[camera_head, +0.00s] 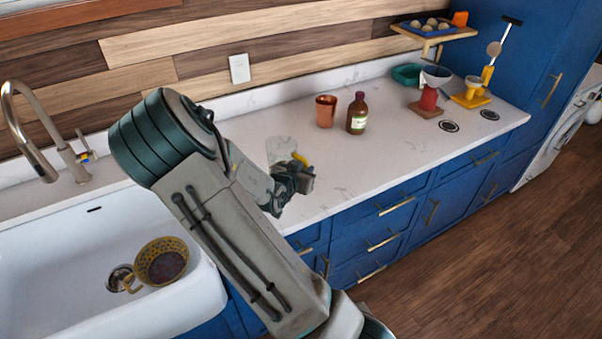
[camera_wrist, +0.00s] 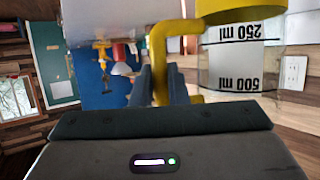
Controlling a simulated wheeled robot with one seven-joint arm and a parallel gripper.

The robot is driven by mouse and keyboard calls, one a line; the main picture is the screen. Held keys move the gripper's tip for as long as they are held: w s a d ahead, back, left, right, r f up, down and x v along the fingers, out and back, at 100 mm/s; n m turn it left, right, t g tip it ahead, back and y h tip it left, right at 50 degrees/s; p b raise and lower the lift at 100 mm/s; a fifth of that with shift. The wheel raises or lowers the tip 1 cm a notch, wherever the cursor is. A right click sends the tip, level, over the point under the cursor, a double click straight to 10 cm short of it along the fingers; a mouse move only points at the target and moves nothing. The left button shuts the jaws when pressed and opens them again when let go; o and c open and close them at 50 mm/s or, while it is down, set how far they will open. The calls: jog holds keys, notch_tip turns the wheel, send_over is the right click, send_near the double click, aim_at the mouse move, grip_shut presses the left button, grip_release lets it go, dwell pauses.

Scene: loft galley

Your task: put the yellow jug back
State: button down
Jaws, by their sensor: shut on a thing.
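The yellow jug is a clear measuring jug (camera_head: 281,149) with yellow parts, over the counter in the head view. In the wrist view its clear wall (camera_wrist: 238,68) carries 250 ml and 500 ml marks, with a yellow band at the picture's top. My gripper (camera_head: 299,178) is shut on its yellow handle (camera_wrist: 160,50). The fingers partly hide the handle in the wrist view. I cannot tell whether the jug touches the counter.
A copper cup (camera_head: 326,111) and brown bottle (camera_head: 357,114) stand behind and right of the jug. Farther right are a red item (camera_head: 428,98) on a board and a yellow stand (camera_head: 471,99). The front counter is clear.

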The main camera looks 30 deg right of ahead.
jog(key=shift+w+a+f, duration=0.15)
jog(key=shift+w+f, duration=0.3)
jog(key=shift+w, duration=0.1)
jog(key=shift+s+f+b, duration=0.1)
jog(key=shift+f+b, duration=1.45)
jog(key=shift+f, duration=0.3)
jog(key=shift+f, duration=0.2)
jog(key=c, duration=1.4)
grip_release()
jog(key=shift+c, duration=0.2)
jog(key=shift+r, duration=0.1)
